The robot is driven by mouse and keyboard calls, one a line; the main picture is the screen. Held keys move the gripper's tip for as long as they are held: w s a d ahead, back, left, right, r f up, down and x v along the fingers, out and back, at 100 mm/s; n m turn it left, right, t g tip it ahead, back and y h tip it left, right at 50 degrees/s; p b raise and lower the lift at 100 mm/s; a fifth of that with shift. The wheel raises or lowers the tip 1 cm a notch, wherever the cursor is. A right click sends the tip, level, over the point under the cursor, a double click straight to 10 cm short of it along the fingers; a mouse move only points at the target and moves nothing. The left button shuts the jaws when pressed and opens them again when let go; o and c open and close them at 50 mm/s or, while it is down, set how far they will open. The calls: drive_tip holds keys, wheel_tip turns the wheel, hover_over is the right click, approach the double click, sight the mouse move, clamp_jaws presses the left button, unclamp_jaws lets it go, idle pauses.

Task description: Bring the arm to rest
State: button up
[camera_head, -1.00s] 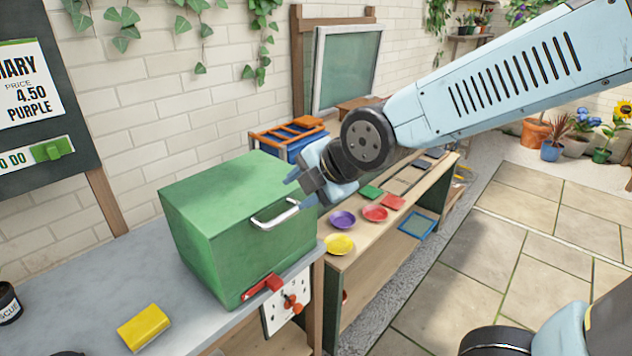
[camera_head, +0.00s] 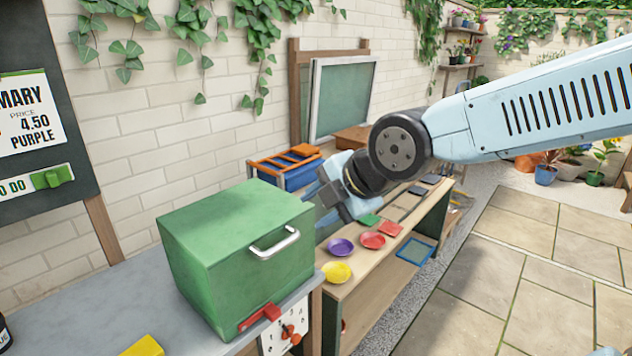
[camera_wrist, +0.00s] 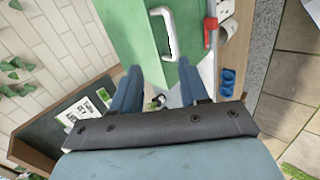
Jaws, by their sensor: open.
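My gripper (camera_head: 317,206) is open and empty, with its two blue fingers apart. In the head view it hangs in the air right of the green box (camera_head: 205,265), above the far bench. The green box has a white handle (camera_head: 275,244) on its side. In the wrist view the fingers (camera_wrist: 159,68) point toward the green box (camera_wrist: 125,30) and its handle (camera_wrist: 168,30); nothing shows held between them. The gap between fingers and handle is hard to judge.
Yellow (camera_head: 337,272), purple (camera_head: 341,247) and red (camera_head: 373,240) dishes sit on the wooden bench below my gripper. A blue crate (camera_head: 290,172) stands behind. A grey counter (camera_head: 90,310) carries the box. Open paving (camera_head: 530,270) lies right.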

drive_tip(key=s+d+r+m+h, duration=0.1)
drive_tip(key=s+d+m+h, duration=0.2)
drive_tip(key=d+m, duration=0.8)
drive_tip(key=s+d+r+m+h, duration=0.1)
drive_tip(key=s+d+m+h, duration=0.2)
drive_tip(key=d+m, duration=0.8)
drive_tip(key=m, duration=0.5)
drive_tip(key=shift+d+r+h, duration=0.3)
drive_tip(key=shift+d+r, duration=0.1)
